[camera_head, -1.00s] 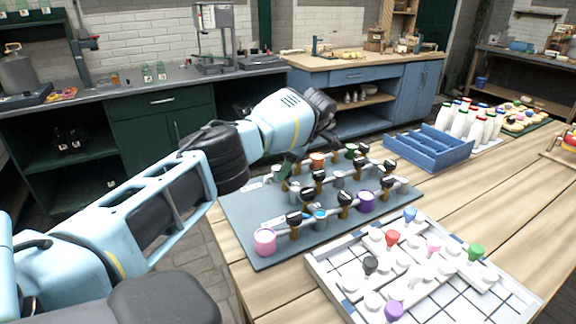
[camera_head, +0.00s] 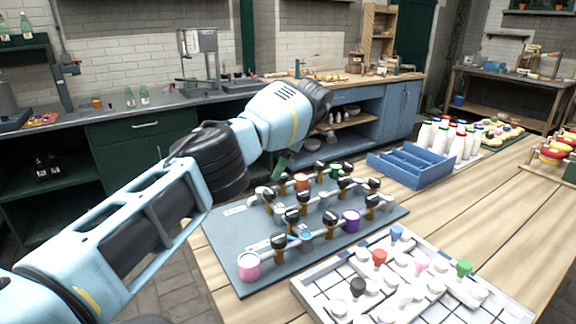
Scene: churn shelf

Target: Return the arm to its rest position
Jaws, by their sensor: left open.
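My left arm (camera_head: 160,205) reaches in from the left, light blue with black joints. Its wrist (camera_head: 285,115) is above the near edge of the counter. My left gripper (camera_head: 290,152) is mostly hidden behind the wrist. A dark finger shows just above the far side of the grey board, and I see nothing held. My right gripper is not in view.
Below the hand, a grey board (camera_head: 225,235) carries several taps and coloured cups. A white tiled tray (camera_head: 325,305) with coloured knobs is in front. A blue crate (camera_head: 420,176) and white bottles (camera_head: 440,138) stand behind right. The wooden table (camera_head: 480,205) has bare room at right.

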